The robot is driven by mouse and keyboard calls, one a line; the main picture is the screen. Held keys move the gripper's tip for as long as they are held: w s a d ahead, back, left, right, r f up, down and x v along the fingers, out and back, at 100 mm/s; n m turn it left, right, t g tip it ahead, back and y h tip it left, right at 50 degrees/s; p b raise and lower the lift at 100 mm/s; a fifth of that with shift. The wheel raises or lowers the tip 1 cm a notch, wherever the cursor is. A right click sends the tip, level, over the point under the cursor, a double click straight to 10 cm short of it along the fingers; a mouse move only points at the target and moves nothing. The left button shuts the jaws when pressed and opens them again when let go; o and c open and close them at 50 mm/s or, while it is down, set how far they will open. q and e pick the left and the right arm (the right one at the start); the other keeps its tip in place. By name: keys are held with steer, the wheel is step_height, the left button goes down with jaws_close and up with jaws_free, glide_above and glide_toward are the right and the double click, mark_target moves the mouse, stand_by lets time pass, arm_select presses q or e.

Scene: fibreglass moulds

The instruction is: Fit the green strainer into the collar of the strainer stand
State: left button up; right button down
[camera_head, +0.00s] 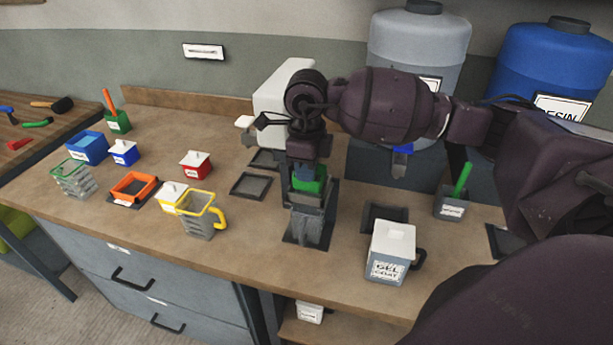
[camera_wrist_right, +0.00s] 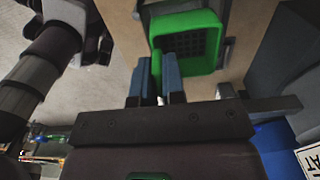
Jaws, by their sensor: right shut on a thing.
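The green strainer (camera_head: 312,184) is at the top of the grey strainer stand (camera_head: 312,228), below my right gripper (camera_head: 305,172). In the right wrist view the strainer (camera_wrist_right: 187,42) shows its dark mesh floor and green rim. The blue fingers of my right gripper (camera_wrist_right: 155,76) are shut on its near-left rim. Grey parts of the stand (camera_wrist_right: 229,47) show close around the strainer. The collar is mostly hidden, and I cannot tell whether the strainer is seated in it or just above. My left gripper is not in view.
A grey gel coat pot (camera_head: 388,262) stands to the right of the stand. A yellow-handled jug (camera_head: 197,222) and an orange frame (camera_head: 134,188) are to the left. Large grey (camera_head: 418,45) and blue (camera_head: 550,65) drums stand behind. The bench front between jug and stand is clear.

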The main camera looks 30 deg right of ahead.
step_height(320, 180, down, 3)
steer(key=shift+r, duration=0.2)
steer(key=shift+f, duration=0.2)
steer(key=c, duration=1.2)
jaws_free()
steer(key=shift+r, duration=0.1)
